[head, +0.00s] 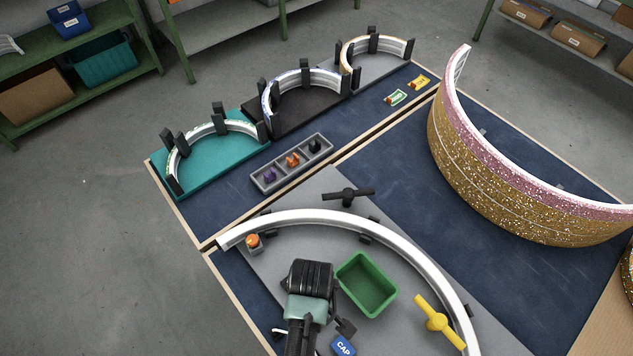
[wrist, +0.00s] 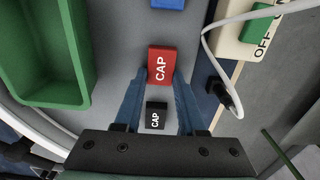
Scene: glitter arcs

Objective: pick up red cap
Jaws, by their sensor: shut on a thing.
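The red cap (wrist: 161,66), a small block marked CAP, shows in the wrist view between the tips of my gripper's two blue fingers (wrist: 161,80). My gripper is shut on it, with one finger against each side. Whether the cap is clear of the grey surface I cannot tell. In the head view my arm and gripper body hide the red cap and the fingertips. A black cap (wrist: 156,116) lies nearer the palm in the wrist picture, below the red one. A blue cap (head: 343,345) lies at the bottom of the head view and at the wrist view's top edge (wrist: 168,3).
An open green bin (head: 367,285) stands right of my gripper, inside a white curved strip (head: 400,245). A yellow knob (head: 437,318) is farther right. In the wrist view, a white cable (wrist: 207,45) and a switch box (wrist: 245,40) are at right.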

